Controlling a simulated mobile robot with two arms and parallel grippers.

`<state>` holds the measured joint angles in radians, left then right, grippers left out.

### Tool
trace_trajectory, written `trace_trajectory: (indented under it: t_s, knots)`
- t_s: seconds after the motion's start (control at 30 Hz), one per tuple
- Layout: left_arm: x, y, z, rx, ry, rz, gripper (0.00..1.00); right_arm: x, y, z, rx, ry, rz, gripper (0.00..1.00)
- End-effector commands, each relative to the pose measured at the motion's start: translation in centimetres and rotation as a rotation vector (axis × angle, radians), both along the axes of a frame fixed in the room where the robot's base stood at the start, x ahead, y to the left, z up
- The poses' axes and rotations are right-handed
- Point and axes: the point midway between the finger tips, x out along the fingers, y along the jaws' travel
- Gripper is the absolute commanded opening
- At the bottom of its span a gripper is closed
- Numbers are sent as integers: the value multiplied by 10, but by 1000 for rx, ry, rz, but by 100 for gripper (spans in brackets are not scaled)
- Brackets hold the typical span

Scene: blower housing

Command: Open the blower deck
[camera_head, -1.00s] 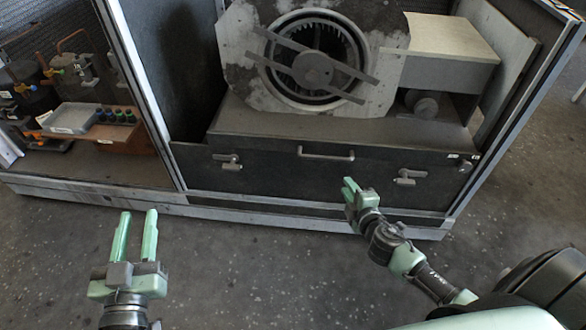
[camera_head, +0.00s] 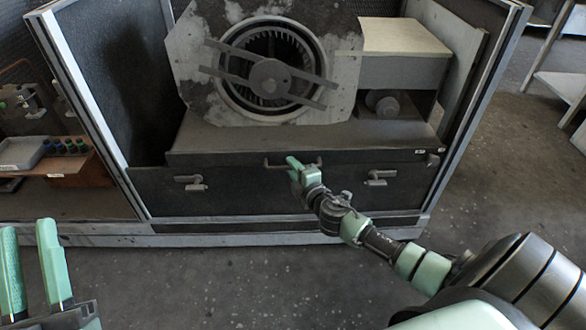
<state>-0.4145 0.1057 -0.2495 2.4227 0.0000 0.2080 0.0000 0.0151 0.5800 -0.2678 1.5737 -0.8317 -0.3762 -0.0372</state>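The blower deck's dark front panel (camera_head: 240,196) stands upright below the blower, with a bar handle (camera_head: 272,164) at its top middle and a latch on each side, left (camera_head: 190,182) and right (camera_head: 379,177). My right gripper (camera_head: 293,163) is at the bar handle and covers its right part. Its fingers look close together, but whether they are around the handle is hidden. My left gripper (camera_head: 33,272) is open and empty over the floor at the lower left, away from the deck. The round blower (camera_head: 268,70) sits above on the deck.
The cabinet frame has a metal post (camera_head: 85,105) on the left and another (camera_head: 475,110) on the right. A brown block with bottles (camera_head: 70,168) lies in the left bay. A shelf rack (camera_head: 562,85) stands at the far right. The floor in front is clear.

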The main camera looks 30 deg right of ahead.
Motion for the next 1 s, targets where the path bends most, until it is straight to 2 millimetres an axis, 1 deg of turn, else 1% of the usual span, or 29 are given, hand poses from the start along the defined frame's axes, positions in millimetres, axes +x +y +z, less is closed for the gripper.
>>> trace_trajectory:
  t_s: [0.13,0.17,0.2,0.23,1.0]
  knots:
    - [0,0,0,0,0,0,33,0,0,0,0,0,0,21]
    - [0,0,0,0,1,0,33,0,0,0,0,0,0,18]
    - [0,0,0,0,1,0,33,0,0,0,0,0,0,7]
    - [0,0,0,0,1,0,33,0,0,0,0,0,0,0]
    - [0,0,-1,1,3,0,33,-1,0,-1,0,2,0,0]
